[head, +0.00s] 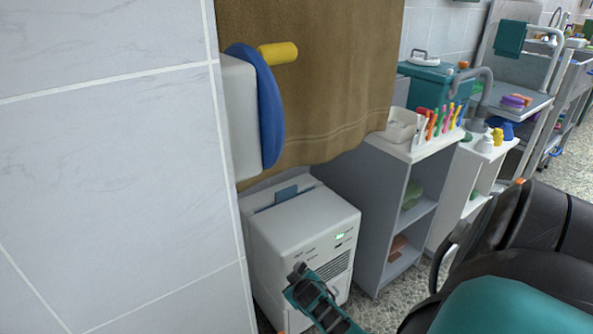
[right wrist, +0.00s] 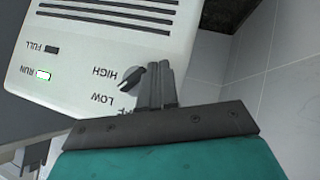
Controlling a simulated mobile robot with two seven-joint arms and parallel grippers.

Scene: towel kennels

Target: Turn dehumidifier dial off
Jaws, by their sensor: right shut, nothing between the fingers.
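The dehumidifier (head: 300,225) is a white box on the floor against the wall, with a green-lit display on its front. In the right wrist view its panel (right wrist: 110,50) appears upside down, with HIGH and LOW labels and another label mostly hidden by the gripper. The dial (right wrist: 131,78) has a dark pointer knob beside the HIGH label; its exact setting is hard to tell. The RUN lamp (right wrist: 43,75) is lit and the FULL lamp is dark. My right gripper (right wrist: 161,75) is shut and empty, its fingers right beside the knob; I cannot tell if they touch. In the head view the right gripper (head: 297,271) is at the panel. My left gripper is out of view.
A tiled wall (head: 110,150) stands close on the left. A brown towel (head: 320,70) hangs above the dehumidifier near a blue and yellow wall fixture (head: 270,100).

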